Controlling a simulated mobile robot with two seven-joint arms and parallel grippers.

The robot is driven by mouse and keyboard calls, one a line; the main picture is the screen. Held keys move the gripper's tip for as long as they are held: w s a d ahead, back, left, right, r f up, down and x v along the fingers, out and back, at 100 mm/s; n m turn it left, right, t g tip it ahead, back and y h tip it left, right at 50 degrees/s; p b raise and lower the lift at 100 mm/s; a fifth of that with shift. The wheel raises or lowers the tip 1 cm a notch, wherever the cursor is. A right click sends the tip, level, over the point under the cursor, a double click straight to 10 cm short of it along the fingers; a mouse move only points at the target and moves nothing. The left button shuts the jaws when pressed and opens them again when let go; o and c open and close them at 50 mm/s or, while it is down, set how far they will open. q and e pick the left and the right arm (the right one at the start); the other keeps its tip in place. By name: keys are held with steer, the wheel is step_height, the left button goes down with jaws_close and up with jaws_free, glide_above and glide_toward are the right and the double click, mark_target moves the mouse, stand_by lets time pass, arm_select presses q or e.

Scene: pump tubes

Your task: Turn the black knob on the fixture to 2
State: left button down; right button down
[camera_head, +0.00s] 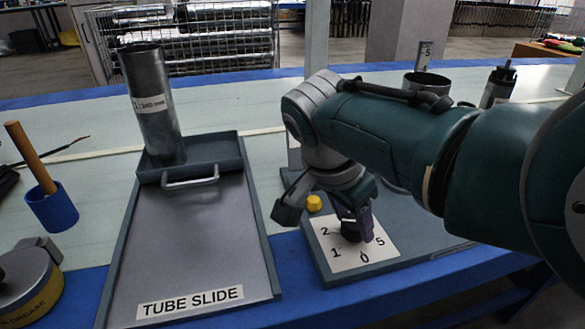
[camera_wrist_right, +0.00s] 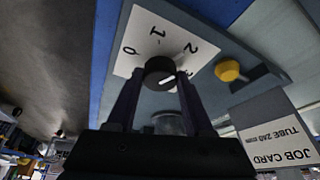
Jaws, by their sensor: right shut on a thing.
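The black knob (camera_head: 350,231) stands on the white dial plate (camera_head: 335,259) of the fixture (camera_head: 420,240); the digits 2, 1, 0 and 5 show there. In the right wrist view the knob (camera_wrist_right: 158,70) sits between the two fingers of my right gripper (camera_wrist_right: 159,80), near the digits 0, 1, 2 and 3. A short white mark on the knob slants toward the side of 3; its exact digit is hard to tell. In the head view my right gripper (camera_head: 355,222) reaches down and is shut on the knob, partly hiding it. My left gripper is not in view.
A yellow button (camera_head: 314,203) is close beside the dial plate. A tube slide (camera_head: 205,255) with an upright metal tube (camera_head: 153,105) stands at left. A blue cup (camera_head: 52,207) is farther left. A job card (camera_wrist_right: 278,135) shows in the right wrist view.

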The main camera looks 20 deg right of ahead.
steer(key=shift+m+b, duration=0.45)
steer(key=shift+m, duration=0.15)
steer(key=shift+c, duration=1.4)
jaws_free()
steer(key=shift+r, duration=0.1)
steer(key=w+p+v, duration=0.1)
steer(key=p+v, duration=0.4)
steer(key=v, duration=0.4)
steer(key=shift+s+a+r, duration=0.2)
steer(key=shift+s+r, duration=0.1)
steer(key=shift+r, duration=0.05)
steer(key=shift+p, duration=0.35)
